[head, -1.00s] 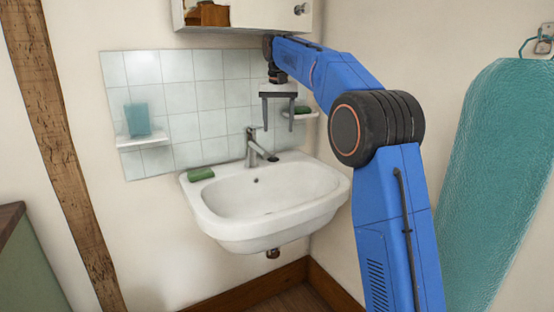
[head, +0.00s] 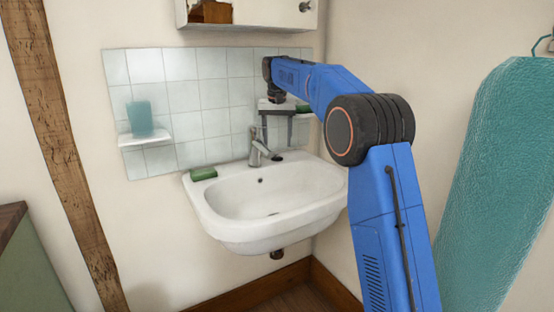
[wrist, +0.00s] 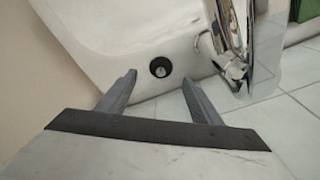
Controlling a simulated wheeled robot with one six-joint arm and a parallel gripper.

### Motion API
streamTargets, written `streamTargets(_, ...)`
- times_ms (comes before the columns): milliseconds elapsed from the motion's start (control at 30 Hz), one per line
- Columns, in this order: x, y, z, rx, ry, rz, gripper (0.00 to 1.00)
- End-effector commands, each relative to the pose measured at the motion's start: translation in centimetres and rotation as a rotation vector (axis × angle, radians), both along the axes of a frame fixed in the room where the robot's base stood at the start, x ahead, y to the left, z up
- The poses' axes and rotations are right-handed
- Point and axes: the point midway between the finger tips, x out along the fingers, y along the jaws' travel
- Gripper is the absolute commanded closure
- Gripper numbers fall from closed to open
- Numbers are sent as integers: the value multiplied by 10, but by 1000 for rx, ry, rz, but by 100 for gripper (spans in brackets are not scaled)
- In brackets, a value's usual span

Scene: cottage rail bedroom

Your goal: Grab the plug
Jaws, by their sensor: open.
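The plug (wrist: 160,67) is a small black disc with a pale metal centre. In the wrist view it lies on the white sink's (wrist: 105,50) back ledge, beside the chrome tap (wrist: 230,45). My gripper (head: 276,145) points down over the back of the sink (head: 225,225), just right of the tap's body (head: 256,150). Its fingers (wrist: 172,80) are apart and empty. In the wrist view the plug shows between and slightly beyond the fingertips, with no contact visible.
A green soap bar (head: 203,174) lies on the sink's left rim. A teal cup (head: 139,118) stands on a small left shelf (head: 146,139). A cabinet (head: 250,14) hangs above. The tiled wall (head: 185,95) is close behind my gripper.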

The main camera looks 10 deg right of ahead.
Motion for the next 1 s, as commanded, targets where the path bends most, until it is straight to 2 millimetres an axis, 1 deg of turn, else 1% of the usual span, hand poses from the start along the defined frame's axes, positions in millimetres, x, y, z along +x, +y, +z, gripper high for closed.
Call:
streamTargets(133,1,0,-11,0,1,0,41)
streamTargets(300,4,1,-35,0,2,0,41)
streamTargets(433,6,0,-48,0,1,0,41)
streamTargets(533,7,0,-52,0,0,0,41)
streamTargets(733,7,0,-53,0,0,0,41)
streamTargets(767,7,0,-53,0,0,0,44)
streamTargets(800,7,0,-53,0,0,0,53)
streamTargets(867,7,0,-53,0,0,0,67)
streamTargets(900,7,0,-53,0,0,0,77)
streamTargets(933,7,0,-53,0,0,0,84)
streamTargets(1000,7,0,-52,0,0,0,85)
